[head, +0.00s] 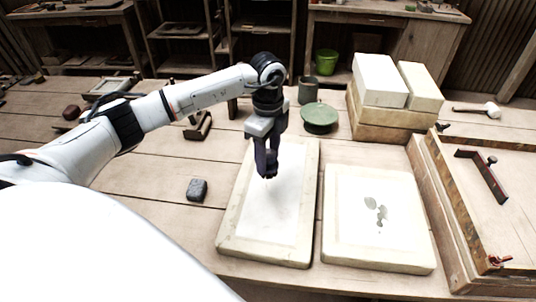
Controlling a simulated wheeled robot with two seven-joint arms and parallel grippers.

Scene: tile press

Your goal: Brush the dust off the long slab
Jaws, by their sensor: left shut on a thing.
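The long slab (234,222) is a pale, long panel with a raised cream rim and a white inner face, lying on the table at the centre. I make out no clear dust on its face. My left gripper (268,176) points down over its upper part. It is shut on a small dark thing, which I take for the brush; the fingers mostly hide it. I cannot tell whether its tip touches the slab. A squarer pale slab (350,235) with several grey-green spots lies just right of it. My right gripper is not in view.
A dark grey block (197,190) lies left of the long slab. A round green dish (319,118) and a grey cup (308,90) stand behind. Stacked pale blocks (380,80) are at the back right, a wooden frame (455,215) at the right.

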